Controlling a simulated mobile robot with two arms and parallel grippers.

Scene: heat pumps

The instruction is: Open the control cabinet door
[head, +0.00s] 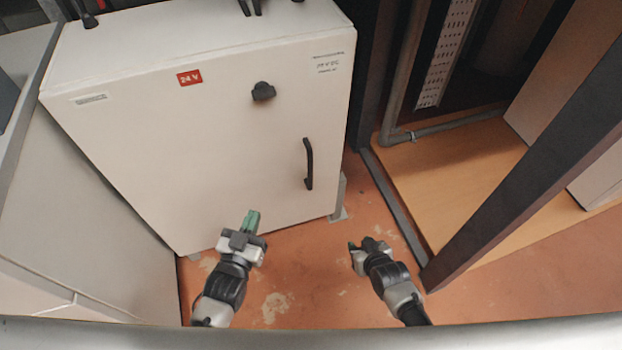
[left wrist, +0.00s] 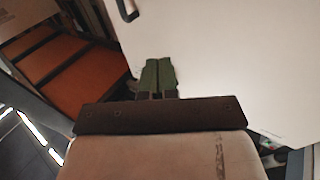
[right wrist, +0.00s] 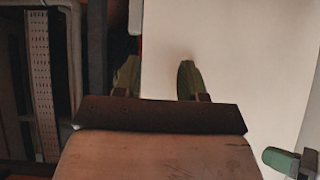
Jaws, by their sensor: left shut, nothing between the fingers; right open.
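My left gripper (head: 251,218) is shut and empty, in front of the door's lower part, left of the handle. Its green fingers show together in the left wrist view (left wrist: 158,72); the handle's end (left wrist: 128,10) shows at the top there. My right gripper (head: 360,244) is open, below and right of the handle. Its parted fingers show in the right wrist view (right wrist: 158,78).
A grey-white cabinet (head: 75,205) stands close on the left. On the right are a dark post (head: 520,170), a pipe (head: 405,75) and a wooden platform (head: 450,180). Reddish floor (head: 310,285) is clear before the door.

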